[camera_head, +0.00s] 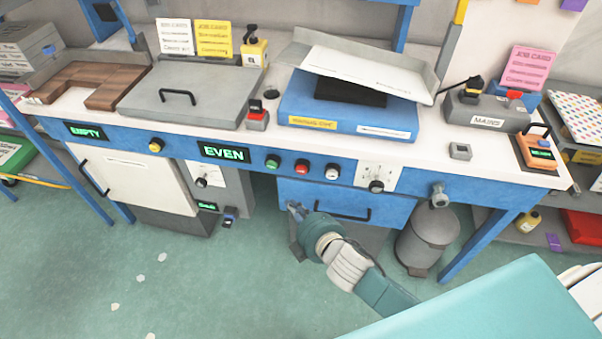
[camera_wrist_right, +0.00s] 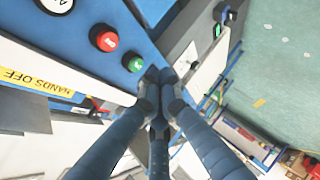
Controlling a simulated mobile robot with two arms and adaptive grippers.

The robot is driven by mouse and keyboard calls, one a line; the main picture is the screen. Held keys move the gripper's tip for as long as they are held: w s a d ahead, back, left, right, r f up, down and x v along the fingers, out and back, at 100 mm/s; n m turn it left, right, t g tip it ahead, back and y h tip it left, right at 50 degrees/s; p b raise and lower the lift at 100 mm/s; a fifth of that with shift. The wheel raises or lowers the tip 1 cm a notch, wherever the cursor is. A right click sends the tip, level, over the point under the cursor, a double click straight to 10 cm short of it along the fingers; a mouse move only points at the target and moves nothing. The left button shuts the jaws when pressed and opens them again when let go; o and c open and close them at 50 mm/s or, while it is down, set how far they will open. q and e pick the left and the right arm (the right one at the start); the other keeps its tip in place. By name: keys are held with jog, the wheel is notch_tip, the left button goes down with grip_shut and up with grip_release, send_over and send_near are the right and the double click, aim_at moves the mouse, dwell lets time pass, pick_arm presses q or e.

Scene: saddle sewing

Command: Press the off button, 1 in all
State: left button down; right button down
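On the blue front rail of the bench sit a green button (camera_head: 272,161), a red button (camera_head: 302,166) and a white button (camera_head: 332,171). In the right wrist view, the red button (camera_wrist_right: 104,40) and the green button (camera_wrist_right: 134,63) show close up; their lettering is too small to read surely. My right gripper (camera_head: 295,209) is below these buttons, in front of the blue drawer. In the right wrist view its fingertips (camera_wrist_right: 165,82) are together, apart from the buttons, with nothing seen between them. My left gripper is not in view.
A blue press (camera_head: 350,118) with a yellow label stands on the bench above the buttons. A dial panel (camera_head: 378,178) is right of them, and a display reading EVEN (camera_head: 224,152) left. A drawer handle (camera_head: 342,214) sticks out beside my gripper. A grey bin (camera_head: 428,240) stands right.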

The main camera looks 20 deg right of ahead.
aim_at(302, 169)
dwell(0.3)
jog(key=w+d+b, duration=0.1)
jog(key=w+d, duration=0.3)
jog(key=w, duration=0.3)
jog(key=shift+w+d, duration=0.25)
jog(key=shift+w, duration=0.1)
dwell(1.3)
jog(key=shift+w+d, duration=0.2)
jog(key=shift+w, duration=0.2)
jog(key=shift+w+d+r, duration=0.1)
jog(key=shift+w+d, duration=0.2)
jog(key=shift+w, duration=0.15)
dwell(0.9)
jog(key=shift+p, duration=0.3)
jog(key=shift+s+a+p, duration=0.35)
jog(key=shift+s+a, duration=0.15)
jog(key=shift+s, duration=0.35)
